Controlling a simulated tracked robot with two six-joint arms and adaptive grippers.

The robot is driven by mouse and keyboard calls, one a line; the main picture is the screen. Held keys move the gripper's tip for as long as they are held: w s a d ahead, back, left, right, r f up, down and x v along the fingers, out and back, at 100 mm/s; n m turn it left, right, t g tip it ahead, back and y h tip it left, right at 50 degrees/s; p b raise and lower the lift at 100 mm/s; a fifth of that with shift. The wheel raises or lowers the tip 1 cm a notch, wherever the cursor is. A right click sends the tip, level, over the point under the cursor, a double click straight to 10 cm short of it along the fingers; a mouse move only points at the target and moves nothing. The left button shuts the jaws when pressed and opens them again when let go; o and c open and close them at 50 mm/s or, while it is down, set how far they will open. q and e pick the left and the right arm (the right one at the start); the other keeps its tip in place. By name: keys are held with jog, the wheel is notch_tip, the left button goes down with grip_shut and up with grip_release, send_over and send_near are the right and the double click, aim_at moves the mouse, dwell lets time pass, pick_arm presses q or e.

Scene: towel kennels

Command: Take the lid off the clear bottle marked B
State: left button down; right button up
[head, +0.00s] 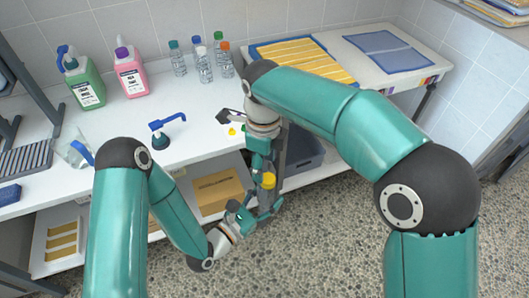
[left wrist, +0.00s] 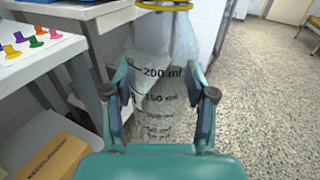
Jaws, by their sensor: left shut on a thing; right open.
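My left gripper (head: 262,207) is low, in front of the table's front edge. It is shut on a clear graduated vessel (left wrist: 158,75) with dark ml marks, which stands between its fingers in the left wrist view. A yellow ring or lid (left wrist: 163,6) is at the vessel's top; yellow also shows in the head view (head: 268,181). No letter B is readable on the vessel. My right gripper (head: 262,158) is open, pointing down just above the yellow part; its fingertips are hard to make out. Several clear bottles (head: 202,66) with coloured caps stand at the table's back; their marks are unreadable.
A green jug (head: 85,88) and a pink jug (head: 131,78) stand at the back left. A blue-topped pump (head: 160,138), a clear pitcher (head: 73,153) and small coloured pieces (head: 232,132) are on the table. A cardboard box (head: 217,190) and grey bin (head: 303,150) sit below.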

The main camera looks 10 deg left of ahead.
aim_at(268, 195)
jog(key=shift+f, duration=1.9)
